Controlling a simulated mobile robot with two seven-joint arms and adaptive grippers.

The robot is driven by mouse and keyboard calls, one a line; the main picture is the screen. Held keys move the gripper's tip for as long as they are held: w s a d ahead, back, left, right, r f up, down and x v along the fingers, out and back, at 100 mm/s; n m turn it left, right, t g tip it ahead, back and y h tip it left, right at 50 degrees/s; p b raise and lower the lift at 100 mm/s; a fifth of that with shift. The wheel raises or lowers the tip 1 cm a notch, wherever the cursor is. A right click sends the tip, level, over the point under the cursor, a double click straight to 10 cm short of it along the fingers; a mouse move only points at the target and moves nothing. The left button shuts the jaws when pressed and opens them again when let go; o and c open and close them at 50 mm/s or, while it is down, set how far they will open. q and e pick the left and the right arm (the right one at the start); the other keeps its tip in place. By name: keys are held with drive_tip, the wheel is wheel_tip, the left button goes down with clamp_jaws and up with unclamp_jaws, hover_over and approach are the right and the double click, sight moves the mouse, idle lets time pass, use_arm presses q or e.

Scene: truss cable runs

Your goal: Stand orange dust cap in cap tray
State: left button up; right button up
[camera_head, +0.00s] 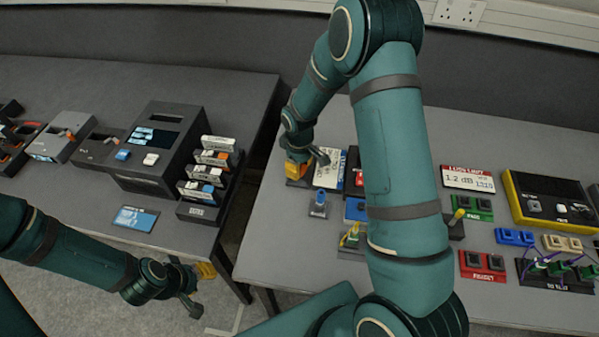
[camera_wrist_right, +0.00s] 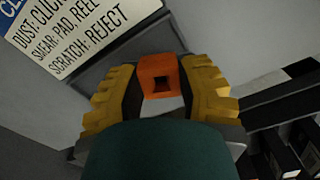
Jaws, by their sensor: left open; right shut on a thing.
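My right gripper (camera_head: 298,168) is at the left side of the right-hand table, low over its surface. In the right wrist view, its yellow fingers (camera_wrist_right: 161,95) are shut on an orange dust cap (camera_wrist_right: 160,64), which shows a dark square opening. In the head view the cap cannot be told apart from the fingers. A dark grey piece lies around and below the gripper; I cannot tell whether it is the cap tray, or whether the cap touches it. My left gripper (camera_head: 198,284) is open and empty, low in front of the left table.
A printed instruction card (camera_head: 329,168) lies right beside the right gripper; it also shows in the wrist view (camera_wrist_right: 75,35). A blue-topped part (camera_head: 319,200) stands nearer the front. A rack of labelled cassettes (camera_head: 206,172) stands on the left table. A gap separates the tables.

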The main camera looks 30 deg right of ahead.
drive_tip(key=shift+f, duration=1.35)
drive_tip(key=o, duration=0.7)
drive_tip(key=shift+f, duration=0.1)
drive_tip(key=shift+r, duration=0.35)
wheel_tip(320, 180, up, 12)
drive_tip(key=shift+f+p, duration=0.15)
drive_tip(key=shift+p, duration=0.45)
